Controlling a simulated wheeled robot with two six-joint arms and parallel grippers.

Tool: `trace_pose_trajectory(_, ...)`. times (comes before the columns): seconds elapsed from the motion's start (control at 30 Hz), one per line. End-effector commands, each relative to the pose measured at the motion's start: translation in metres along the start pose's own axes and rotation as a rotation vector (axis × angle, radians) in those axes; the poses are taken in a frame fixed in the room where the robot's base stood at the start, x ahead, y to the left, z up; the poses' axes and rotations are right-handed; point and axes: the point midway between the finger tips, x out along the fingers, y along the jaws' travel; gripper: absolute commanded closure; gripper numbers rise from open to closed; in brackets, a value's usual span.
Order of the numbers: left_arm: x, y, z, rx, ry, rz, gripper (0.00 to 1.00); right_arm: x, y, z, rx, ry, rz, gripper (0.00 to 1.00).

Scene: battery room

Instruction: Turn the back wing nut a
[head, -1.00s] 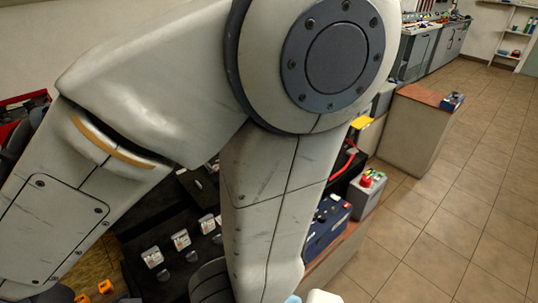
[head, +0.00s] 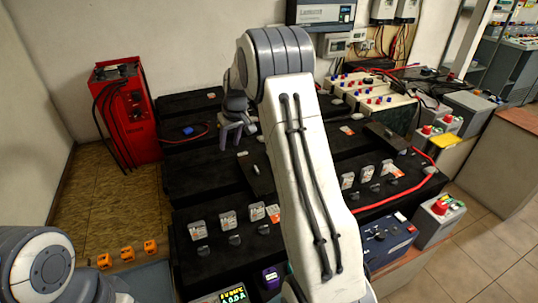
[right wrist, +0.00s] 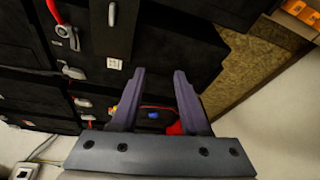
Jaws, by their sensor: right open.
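My right gripper (head: 236,142) hangs over the back-left black batteries in the head view, fingers pointing down. In the right wrist view the gripper (right wrist: 157,78) is open, with nothing held between its fingers. A small blue piece (head: 188,130), possibly the back wing nut a, sits on a black battery (head: 172,158), left of and apart from the gripper. A blue piece (right wrist: 152,115) also shows between the fingers in the right wrist view; its shape is too small to tell. My left arm shows at the lower left of the head view, but its gripper does not.
A red charger (head: 126,112) with black cables stands left of the batteries. Grey posts and white labels (head: 228,220) line the front batteries. A red cable (head: 395,200) runs at the right.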

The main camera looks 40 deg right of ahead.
Motion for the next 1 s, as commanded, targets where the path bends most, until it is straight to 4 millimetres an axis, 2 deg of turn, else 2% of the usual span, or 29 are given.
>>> trace_pose_trajectory(0.03, 0.006, 0.0, 0.0, 0.0, 0.0, 0.0, 0.22, 0.022, 0.054, -0.001, 0.059, 0.016, 0.027, 0.55)
trace_pose_trajectory(0.1, 0.009, -0.001, 0.0, 0.0, 0.0, 0.0, 0.22, 0.036, 0.106, 0.0, 0.107, 0.039, 0.057, 0.55)
trace_pose_trajectory(0.2, 0.011, -0.001, 0.001, 0.0, 0.0, 0.0, 0.22, 0.049, 0.16, 0.007, 0.153, 0.062, 0.09, 0.55)
trace_pose_trajectory(0.3, 0.012, -0.001, 0.001, 0.0, 0.0, 0.0, 0.22, 0.056, 0.187, 0.012, 0.174, 0.073, 0.107, 0.55)
trace_pose_trajectory(0.47, 0.01, -0.001, 0.001, 0.0, 0.0, 0.0, 0.22, 0.07, 0.197, 0.013, 0.182, 0.076, 0.112, 0.55)
trace_pose_trajectory(0.8, 0.004, 0.0, 0.0, 0.0, 0.0, 0.0, 0.22, 0.131, 0.203, 0.009, 0.18, 0.075, 0.111, 0.55)
trace_pose_trajectory(1.0, 0.003, 0.0, 0.0, 0.0, 0.0, 0.0, 0.22, 0.154, 0.205, 0.007, 0.18, 0.076, 0.112, 0.55)
